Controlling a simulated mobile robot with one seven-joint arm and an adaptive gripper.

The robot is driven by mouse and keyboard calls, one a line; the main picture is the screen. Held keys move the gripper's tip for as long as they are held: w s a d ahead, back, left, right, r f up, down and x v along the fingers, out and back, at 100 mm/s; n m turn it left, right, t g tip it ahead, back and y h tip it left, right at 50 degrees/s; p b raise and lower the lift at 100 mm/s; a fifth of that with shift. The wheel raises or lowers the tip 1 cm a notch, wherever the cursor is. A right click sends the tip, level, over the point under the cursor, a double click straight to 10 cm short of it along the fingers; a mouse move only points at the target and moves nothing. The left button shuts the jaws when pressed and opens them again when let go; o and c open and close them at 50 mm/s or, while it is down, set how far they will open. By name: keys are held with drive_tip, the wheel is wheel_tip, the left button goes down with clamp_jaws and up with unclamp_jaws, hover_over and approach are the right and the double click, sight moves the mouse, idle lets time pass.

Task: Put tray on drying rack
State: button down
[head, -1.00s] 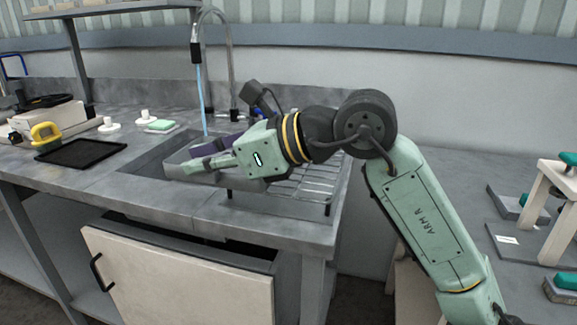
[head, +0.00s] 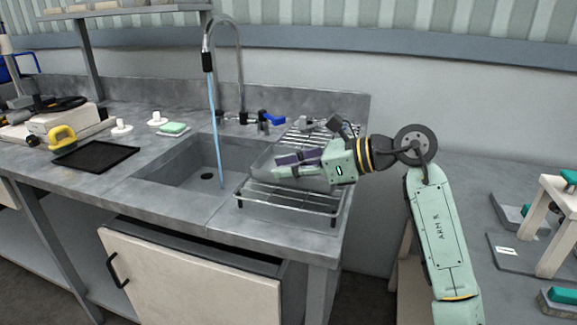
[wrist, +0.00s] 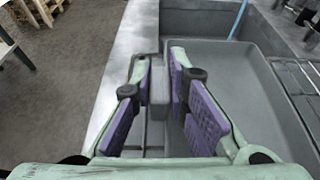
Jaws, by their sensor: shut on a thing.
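A grey tray (head: 312,184) is in my gripper (head: 284,165), over the wire drying rack (head: 290,204) at the right of the sink. In the wrist view the purple pads of my gripper (wrist: 160,85) stand on both sides of the tray's wall, and the tray's broad grey inside (wrist: 245,85) spreads to the right. The gripper hides part of the tray in the head view. Some rack wires (wrist: 302,75) show at the right edge of the wrist view. I cannot tell whether the tray touches the rack.
The sink (head: 195,170) is open left of the rack, with a blue water stream (head: 214,120) falling from the faucet (head: 240,70). A wall stands behind.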

drive_tip(key=shift+f, duration=0.3)
drive_tip(key=shift+f, duration=0.15)
drive_tip(key=c, duration=1.6)
unclamp_jaws()
drive_tip(key=shift+r, duration=0.2)
drive_tip(key=b+v, duration=0.2)
drive_tip(key=v, duration=1)
drive_tip(key=shift+b, duration=0.3)
